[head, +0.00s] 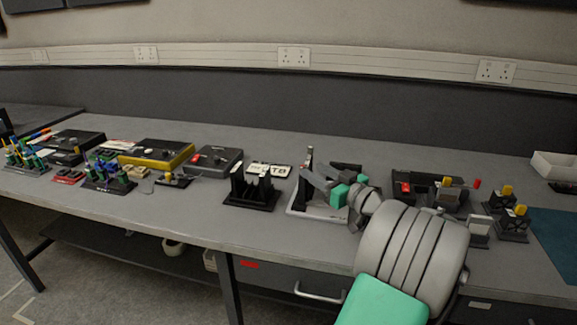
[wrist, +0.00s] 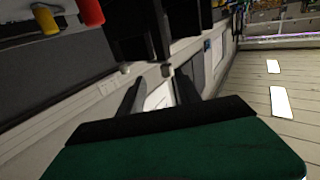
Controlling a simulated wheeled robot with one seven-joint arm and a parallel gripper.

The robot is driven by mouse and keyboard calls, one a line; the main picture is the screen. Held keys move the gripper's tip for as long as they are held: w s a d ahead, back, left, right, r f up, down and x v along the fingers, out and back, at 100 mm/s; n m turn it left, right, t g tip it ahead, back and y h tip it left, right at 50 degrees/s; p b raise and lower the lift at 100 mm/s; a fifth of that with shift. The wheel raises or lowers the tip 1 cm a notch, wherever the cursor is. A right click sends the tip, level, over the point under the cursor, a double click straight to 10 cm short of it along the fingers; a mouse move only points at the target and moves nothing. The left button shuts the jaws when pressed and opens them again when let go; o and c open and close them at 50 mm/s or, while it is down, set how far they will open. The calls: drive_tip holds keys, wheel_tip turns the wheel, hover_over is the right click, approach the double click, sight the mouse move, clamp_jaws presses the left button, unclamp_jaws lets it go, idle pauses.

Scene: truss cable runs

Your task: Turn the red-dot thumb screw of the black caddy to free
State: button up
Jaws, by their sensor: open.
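My gripper (head: 326,180) is open above the bench, over a pale grey base plate (head: 305,209) with a dark upright post (head: 309,160). In the wrist view its two dark fingers (wrist: 158,82) stand apart, with nothing held between them. A black unit (head: 425,187) right of my gripper has a red switch, and a yellow knob (head: 447,181) and a red knob (head: 477,183) show at it. A yellow cylinder (wrist: 46,20) and a red cylinder (wrist: 92,12) show at the wrist view's upper left. I cannot tell which thing is the caddy; no red-dot screw is clear.
A black slotted holder (head: 251,192) stands left of my gripper. Black blocks with yellow tops (head: 514,220) stand at the right, near a white bin (head: 555,166). Several boxes, including a yellow-edged one (head: 158,154), fill the left. My arm hides part of the bench front.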

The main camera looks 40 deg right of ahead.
sight(301, 165)
drive_tip(key=w, duration=0.2)
drive_tip(key=w+a, duration=0.1)
drive_tip(key=w, duration=0.4)
drive_tip(key=shift+w+a, duration=0.25)
drive_tip(key=shift+w, duration=0.15)
clamp_jaws()
drive_tip(key=shift+d, duration=0.15)
